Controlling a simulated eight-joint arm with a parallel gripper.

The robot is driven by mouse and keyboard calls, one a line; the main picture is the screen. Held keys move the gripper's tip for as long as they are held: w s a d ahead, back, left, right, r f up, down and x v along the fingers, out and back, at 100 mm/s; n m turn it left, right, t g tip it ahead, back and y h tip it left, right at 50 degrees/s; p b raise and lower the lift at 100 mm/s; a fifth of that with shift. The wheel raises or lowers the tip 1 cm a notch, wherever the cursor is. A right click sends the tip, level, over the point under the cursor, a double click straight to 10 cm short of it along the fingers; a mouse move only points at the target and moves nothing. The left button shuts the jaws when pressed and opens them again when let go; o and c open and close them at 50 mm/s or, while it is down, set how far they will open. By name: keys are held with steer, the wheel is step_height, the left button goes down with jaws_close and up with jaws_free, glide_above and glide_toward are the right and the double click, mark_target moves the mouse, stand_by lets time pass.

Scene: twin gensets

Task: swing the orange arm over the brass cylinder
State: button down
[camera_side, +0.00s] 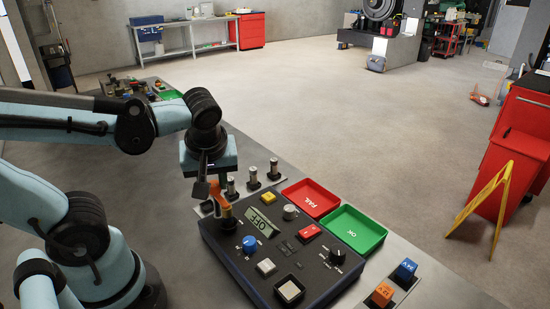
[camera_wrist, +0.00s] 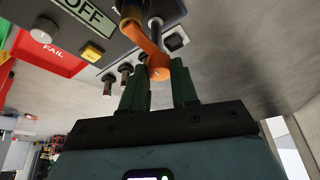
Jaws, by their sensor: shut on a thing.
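The orange arm (camera_side: 218,196) is a short bar at the far-left corner of the dark console (camera_side: 252,268). My gripper (camera_side: 203,188) is shut on it. In the wrist view, the rounded end of the orange arm (camera_wrist: 159,70) sits between the two dark green fingers of my gripper (camera_wrist: 159,76). The bar's other end reaches toward a brass-coloured cylinder (camera_wrist: 130,11) at the top of that view. In the side view the brass cylinder (camera_side: 228,217) stands on the console just below the arm's lower end. I cannot tell whether they touch.
The console carries an OFF display (camera_side: 262,221), knobs and buttons. Several metal-topped posts (camera_side: 253,178) stand behind it. A red FAIL tray (camera_side: 311,197) and green OK tray (camera_side: 353,229) lie beyond. Blue (camera_side: 405,269) and orange (camera_side: 382,293) blocks sit at right.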

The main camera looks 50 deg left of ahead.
steer(key=shift+n, duration=0.4)
steer(key=c, duration=0.9)
jaws_free()
steer(key=shift+d+r, duration=0.1)
steer(key=v, duration=1.2)
steer(key=shift+w, duration=0.2)
